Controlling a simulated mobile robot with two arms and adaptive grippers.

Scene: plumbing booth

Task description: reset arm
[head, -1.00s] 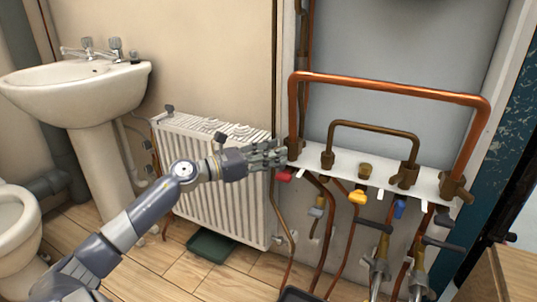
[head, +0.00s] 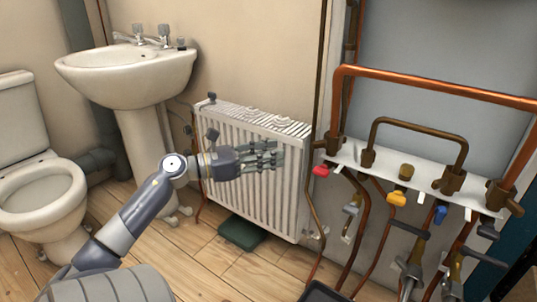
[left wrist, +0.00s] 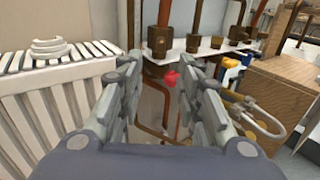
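My left gripper (head: 278,158) is in front of the white radiator in the head view, pointing right toward the pipe manifold. In the left wrist view its two fingers (left wrist: 160,85) stand apart with nothing between them, so it is open and empty. The red valve handle (left wrist: 172,78) shows in the gap beyond the fingers. In the head view the red handle (head: 321,170) is to the right of the fingertips, apart from them. My right gripper is in neither view.
A radiator (head: 225,125) stands behind my left arm, with a green tray (head: 242,233) on the floor. Copper pipes (head: 440,88) rise from a white manifold plate (head: 410,175) at right. A basin (head: 125,80) and toilet (head: 40,195) stand at left. A wooden box (left wrist: 285,95) shows in the wrist view.

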